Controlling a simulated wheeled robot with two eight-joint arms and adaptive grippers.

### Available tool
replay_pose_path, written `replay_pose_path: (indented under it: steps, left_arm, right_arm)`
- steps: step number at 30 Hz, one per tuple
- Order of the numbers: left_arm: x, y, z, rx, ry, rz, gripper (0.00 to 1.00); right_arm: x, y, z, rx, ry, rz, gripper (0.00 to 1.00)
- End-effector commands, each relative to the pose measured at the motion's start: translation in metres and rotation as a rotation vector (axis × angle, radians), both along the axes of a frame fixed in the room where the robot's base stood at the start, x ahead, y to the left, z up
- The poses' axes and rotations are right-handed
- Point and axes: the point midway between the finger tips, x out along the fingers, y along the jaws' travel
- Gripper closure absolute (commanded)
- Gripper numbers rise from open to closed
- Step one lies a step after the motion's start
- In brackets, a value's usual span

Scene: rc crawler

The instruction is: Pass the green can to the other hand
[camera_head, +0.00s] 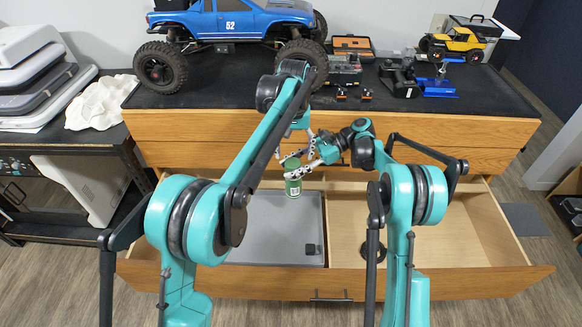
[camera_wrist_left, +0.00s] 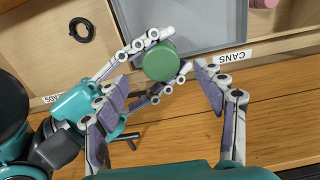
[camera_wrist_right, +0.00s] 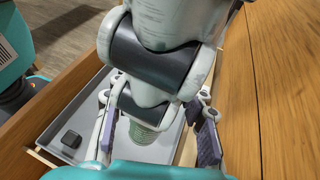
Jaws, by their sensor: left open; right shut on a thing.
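The green can (camera_head: 293,187) is upright above the open drawer's grey-lined section. My right gripper (camera_head: 300,168) comes in from the right and is shut on the can. In the left wrist view the can's green top (camera_wrist_left: 159,61) shows between the right gripper's fingers. My left gripper (camera_wrist_left: 162,98) is open, its two fingers spread near the can and not closed on it. In the right wrist view the can's ribbed side (camera_wrist_right: 143,134) is partly hidden behind my left arm and gripper.
The drawer (camera_head: 440,280) has a grey-lined left section (camera_head: 255,228) with a small black block (camera_head: 311,249), and a wooden right section with a black ring (camera_head: 364,250). A label reads CANS (camera_wrist_left: 232,57). A blue truck (camera_head: 235,20) stands on the dark worktop behind.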

Motion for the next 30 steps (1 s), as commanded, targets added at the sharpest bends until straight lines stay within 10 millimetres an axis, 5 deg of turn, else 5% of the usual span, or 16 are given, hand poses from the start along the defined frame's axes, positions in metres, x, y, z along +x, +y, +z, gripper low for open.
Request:
replay_pose_path:
  steps: [5,11,20,30]
  left_arm:
    - [-0.003,0.004,0.004,-0.003,-0.006,0.002,0.31]
    - [-0.027,0.040,0.030,-0.023,-0.075,0.017,0.31]
    - [-0.113,0.124,0.059,-0.057,-0.266,0.052,0.31]
    - [-0.230,0.193,0.024,-0.052,-0.489,0.087,0.31]
  right_arm:
    - [0.000,0.000,0.001,0.001,-0.001,-0.001,1.00]
    - [0.000,0.000,0.001,0.002,-0.001,-0.001,1.00]
    - [0.001,0.000,0.001,0.002,-0.001,-0.001,1.00]
    - [0.001,0.000,0.001,0.002,-0.001,-0.001,1.00]
